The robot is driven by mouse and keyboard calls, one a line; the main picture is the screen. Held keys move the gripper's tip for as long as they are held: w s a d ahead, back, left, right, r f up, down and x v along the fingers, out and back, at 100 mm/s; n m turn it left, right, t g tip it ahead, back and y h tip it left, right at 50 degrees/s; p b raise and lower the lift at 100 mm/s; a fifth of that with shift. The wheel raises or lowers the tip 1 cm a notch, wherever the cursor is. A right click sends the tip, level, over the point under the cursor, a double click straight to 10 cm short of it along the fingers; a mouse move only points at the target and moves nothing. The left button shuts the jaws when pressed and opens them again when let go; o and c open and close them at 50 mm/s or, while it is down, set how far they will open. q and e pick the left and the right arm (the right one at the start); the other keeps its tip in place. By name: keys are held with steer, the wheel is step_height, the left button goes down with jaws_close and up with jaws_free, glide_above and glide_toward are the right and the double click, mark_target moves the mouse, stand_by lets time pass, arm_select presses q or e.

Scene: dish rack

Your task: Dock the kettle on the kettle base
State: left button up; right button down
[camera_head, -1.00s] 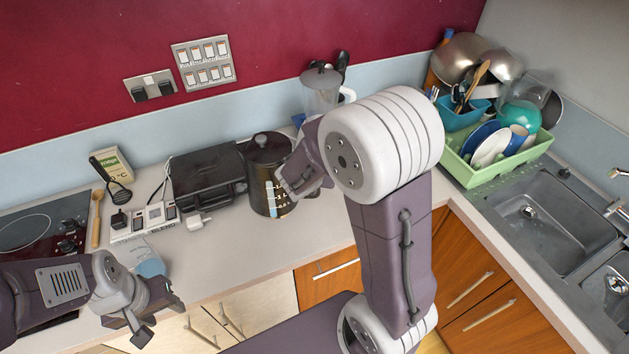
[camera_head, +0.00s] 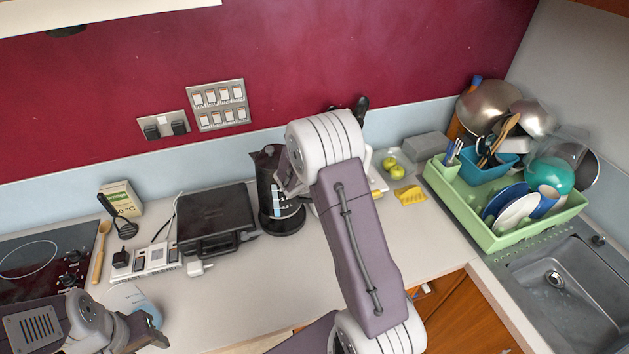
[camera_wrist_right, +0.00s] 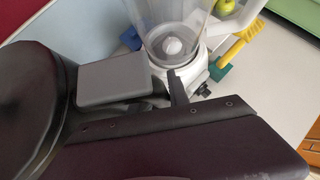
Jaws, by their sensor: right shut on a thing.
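The black kettle (camera_head: 268,185) with a pale level window stands upright near the back of the counter, just right of the black grill. My right gripper (camera_head: 287,182) is at the kettle's right side, shut on it, with the fingers partly hidden by the wrist. In the right wrist view the kettle's dark body (camera_wrist_right: 22,105) fills the left edge. I cannot make out the kettle base as a separate thing; a dark rim shows at the kettle's bottom, and I cannot tell whether they touch. My left gripper (camera_head: 142,334) is low at the left, its jaw opening unclear.
A black grill (camera_head: 215,218) is close left of the kettle. A blender (camera_wrist_right: 180,40) stands near my right gripper. A green dish rack (camera_head: 500,232) is at the right. Wall sockets (camera_head: 164,126) are behind. The front middle counter is clear.

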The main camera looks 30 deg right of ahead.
steer(key=shift+w+f+b, duration=0.1)
steer(key=shift+f+b, duration=2.1)
steer(key=shift+f, duration=0.55)
steer(key=shift+b, duration=0.35)
steer(key=shift+f+b, duration=0.25)
steer(key=shift+b, duration=0.1)
steer(key=shift+r, duration=0.15)
steer(key=shift+r+p, duration=0.7)
steer(key=shift+f+b, duration=0.85)
steer(key=shift+b, duration=0.25)
steer(key=shift+r, duration=0.1)
stand_by(0.4)
